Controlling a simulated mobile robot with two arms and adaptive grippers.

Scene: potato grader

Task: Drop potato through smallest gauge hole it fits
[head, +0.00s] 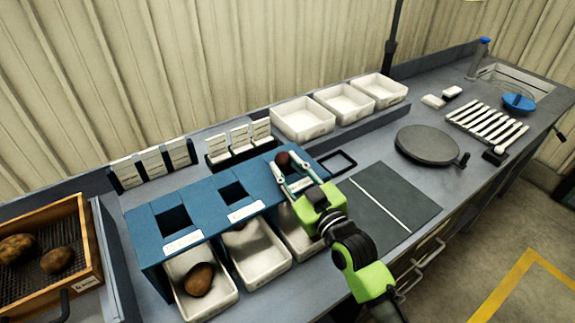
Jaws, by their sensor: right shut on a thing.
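The blue gauge stand (203,205) has a large square hole at its left and a smaller one in the middle. Its right end is mostly hidden by my right gripper (289,167). That gripper is shut on a small reddish-brown potato (283,159), held at the right end of the stand; whether it touches the stand or a hole there I cannot tell. A brown potato (199,279) lies in the white bin (222,302) under the left hole. My left gripper is not in view.
A wooden crate (93,250) with several potatoes stands at the far left. White bins (302,122) line the back. A dark mat (395,196) lies right of the stand, with a round dark plate (428,146) beyond it.

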